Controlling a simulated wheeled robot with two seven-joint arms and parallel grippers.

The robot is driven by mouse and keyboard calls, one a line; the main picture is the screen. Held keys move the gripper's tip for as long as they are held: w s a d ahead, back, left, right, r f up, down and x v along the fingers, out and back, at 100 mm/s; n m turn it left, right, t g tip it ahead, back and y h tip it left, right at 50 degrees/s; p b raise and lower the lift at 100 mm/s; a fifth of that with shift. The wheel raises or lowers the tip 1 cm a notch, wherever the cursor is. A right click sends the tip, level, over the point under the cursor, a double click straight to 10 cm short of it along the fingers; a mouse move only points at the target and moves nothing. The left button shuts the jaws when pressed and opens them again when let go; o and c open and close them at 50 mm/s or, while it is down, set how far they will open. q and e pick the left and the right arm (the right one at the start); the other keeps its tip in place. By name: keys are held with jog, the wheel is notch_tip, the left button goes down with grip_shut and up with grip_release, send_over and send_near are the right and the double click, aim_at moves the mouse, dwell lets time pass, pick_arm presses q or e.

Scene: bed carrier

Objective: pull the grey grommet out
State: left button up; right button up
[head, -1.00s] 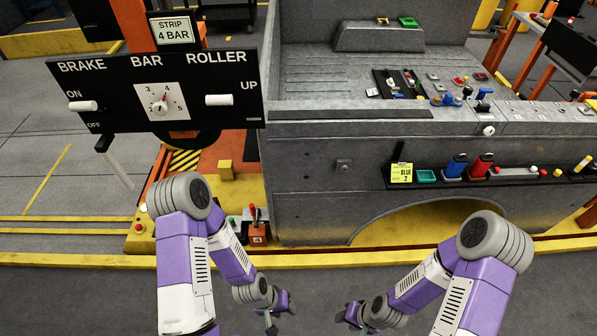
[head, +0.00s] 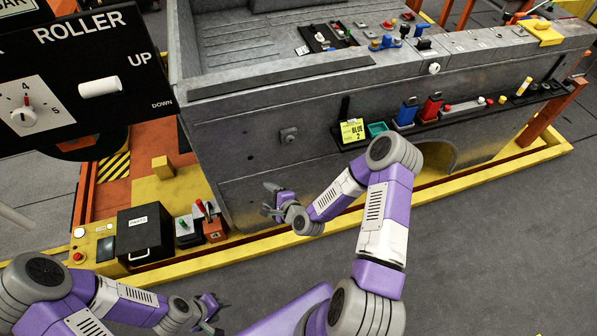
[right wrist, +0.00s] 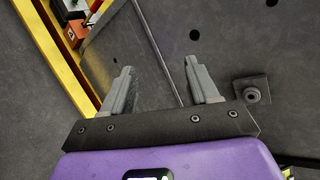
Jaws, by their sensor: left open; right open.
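A small grey square plate with a round boss, apparently the grey grommet (head: 288,134), is on the upper left of the carrier's grey side wall (head: 235,150). It also shows in the right wrist view (right wrist: 252,95), to the right of the fingers. My right gripper (head: 268,199) is open and empty, lower than the grommet and slightly left of it in the head view. Its two fingers (right wrist: 158,78) point at the wall, apart from the grommet. My left gripper (head: 213,312) is open and empty at the bottom, away from the carrier.
A ledge with a yellow note (head: 352,131), a teal tray (head: 376,129) and blue and red items runs along the wall to the right. A black box (head: 144,235) and a red lever (head: 202,208) stand on the yellow base at left. The control panel (head: 85,75) hangs upper left.

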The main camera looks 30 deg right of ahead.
jog(key=w+d+r+m+t+h+b, duration=0.2)
jog(key=w+d+m+t+h, duration=0.1)
jog(key=d+m, duration=0.45)
jog(key=m+t+h+b, duration=0.1)
jog(key=m+t+h, duration=0.1)
jog(key=m+h, duration=0.15)
send_near(291, 140)
jog(key=x, duration=0.5)
jog(key=shift+b, duration=0.35)
jog(key=shift+y+b+x, duration=0.25)
jog(key=shift+b+x, duration=0.5)
jog(key=shift+x, duration=0.55)
pick_arm(q)
notch_tip(291, 140, down, 7)
jog(key=shift+r, duration=0.2)
pick_arm(e)
jog(key=shift+w, duration=0.3)
jog(key=shift+c, duration=0.4)
grip_shut()
